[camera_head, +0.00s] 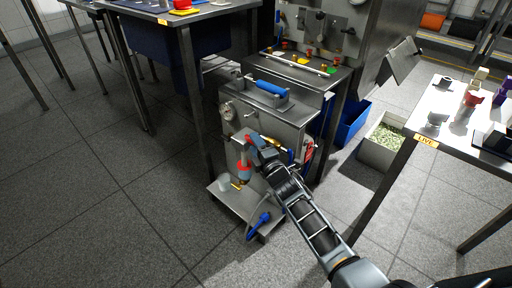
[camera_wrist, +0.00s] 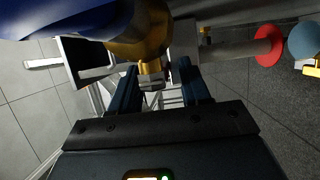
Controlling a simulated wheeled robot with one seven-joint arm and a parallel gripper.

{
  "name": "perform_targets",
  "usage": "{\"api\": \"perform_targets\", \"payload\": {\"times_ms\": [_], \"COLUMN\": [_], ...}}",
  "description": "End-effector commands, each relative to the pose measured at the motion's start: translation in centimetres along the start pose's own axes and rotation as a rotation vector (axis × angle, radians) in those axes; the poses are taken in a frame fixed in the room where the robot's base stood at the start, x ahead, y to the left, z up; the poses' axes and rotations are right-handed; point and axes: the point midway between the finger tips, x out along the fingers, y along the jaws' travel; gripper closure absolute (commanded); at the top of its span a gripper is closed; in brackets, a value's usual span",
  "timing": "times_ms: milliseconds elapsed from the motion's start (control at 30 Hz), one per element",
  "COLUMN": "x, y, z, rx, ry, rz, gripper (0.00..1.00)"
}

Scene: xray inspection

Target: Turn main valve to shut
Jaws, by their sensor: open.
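My gripper (camera_head: 254,146) is at the front face of a grey metal cabinet (camera_head: 230,135), at the end of my arm. In the wrist view my gripper (camera_wrist: 160,78) is open, with its two dark fingers apart around the lower end of a brass valve body (camera_wrist: 145,38). A blue part, perhaps the valve's handle (camera_wrist: 60,18), fills the upper left of that view. I cannot tell whether the fingers touch the brass. In the head view a brass fitting (camera_head: 275,144) shows beside my gripper. No label marks which valve is the main one.
A pressure gauge (camera_head: 228,111) and a blue-gripped handle (camera_head: 271,88) are on the cabinet. A red-collared cylinder (camera_head: 244,173) and a blue nozzle (camera_head: 258,223) are below. Tables stand on both sides; bins (camera_head: 383,144) are at right. Floor is free at left.

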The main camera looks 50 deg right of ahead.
Motion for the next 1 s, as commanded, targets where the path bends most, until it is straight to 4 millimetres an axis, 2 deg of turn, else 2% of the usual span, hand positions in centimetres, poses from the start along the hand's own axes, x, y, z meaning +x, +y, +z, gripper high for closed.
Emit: {"api": "perform_targets", "payload": {"times_ms": [267,733,1000], "x": [0.08,0.06,0.06], "y": [-0.01,-0.01,-0.03], "z": [0.0,0.0,-0.01], "rx": [0.001,0.001,0.001], "ry": [0.0,0.0,0.0], "rz": [-0.001,-0.001,-0.001], "gripper": [0.55,1.0,1.0]}}
